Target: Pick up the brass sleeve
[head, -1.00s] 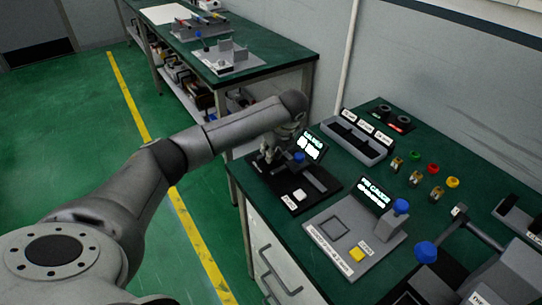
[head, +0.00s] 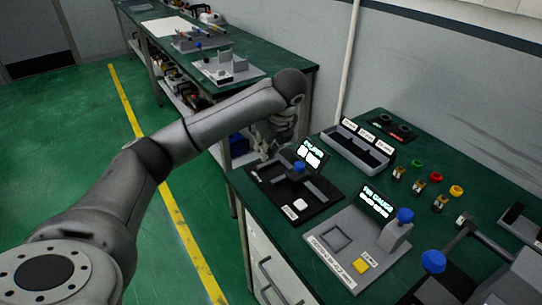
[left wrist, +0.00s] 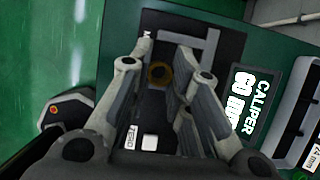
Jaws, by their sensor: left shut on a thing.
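The brass sleeve (left wrist: 160,72) shows in the left wrist view as a small brass-coloured ring between my left gripper's fingers. My left gripper (left wrist: 168,66) is shut on it. In the head view my left gripper (head: 268,142) is at the back-left edge of the black caliper station (head: 315,208), and the sleeve cannot be made out there. The caliper station also shows beneath the gripper in the left wrist view (left wrist: 228,50). My right gripper is not in view.
The pin gauge station (head: 318,240) stands in front of the caliper station. A grey sorting tray (head: 350,150) is behind, with several small brass and coloured parts (head: 420,187) to its right. A second bench (head: 285,52) stands farther back.

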